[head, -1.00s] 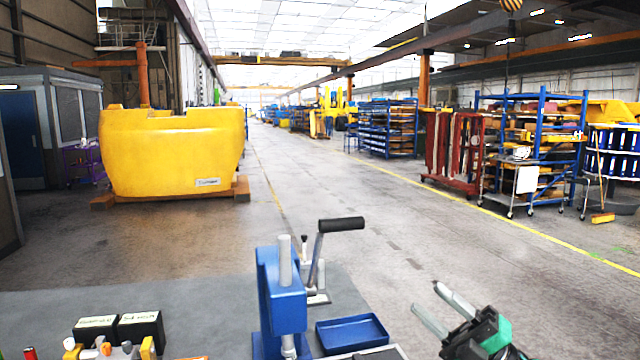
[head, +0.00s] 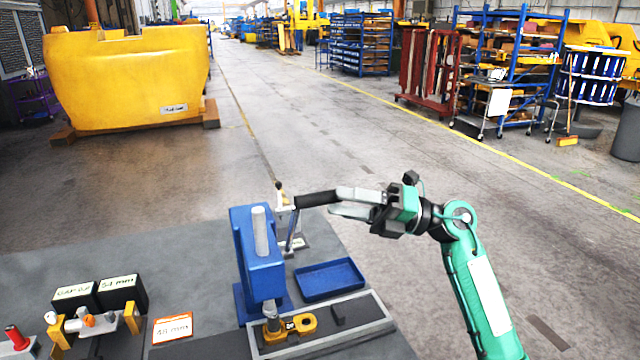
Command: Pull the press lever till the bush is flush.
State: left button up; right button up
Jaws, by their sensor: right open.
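The blue press (head: 260,262) stands on the grey bench with a silver ram (head: 262,232) in its head. Its lever (head: 291,230) rises behind the head and ends in a black grip (head: 314,200) pointing right. A yellow casting (head: 303,323) lies under the ram, with a brassy bush (head: 271,322) at its left end. How far the bush stands out is too small to tell. My right gripper (head: 336,201) is open, its pale fingertips at the right end of the black grip, one above and one below. Contact cannot be told. My left gripper is out of view.
A blue tray (head: 329,280) lies right of the press, behind a grey-rimmed tray (head: 372,328). Black labelled boxes (head: 122,291), an orange-edged card (head: 172,328) and small yellow holders (head: 131,318) sit at left.

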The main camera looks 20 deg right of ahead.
aim_at(326, 199)
jog(key=p+x, duration=0.1)
jog(key=x, duration=0.3)
jog(key=shift+w+a, duration=0.15)
jog(key=shift+a, duration=0.3)
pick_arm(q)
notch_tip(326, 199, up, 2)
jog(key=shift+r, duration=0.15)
pick_arm(e)
grip_shut()
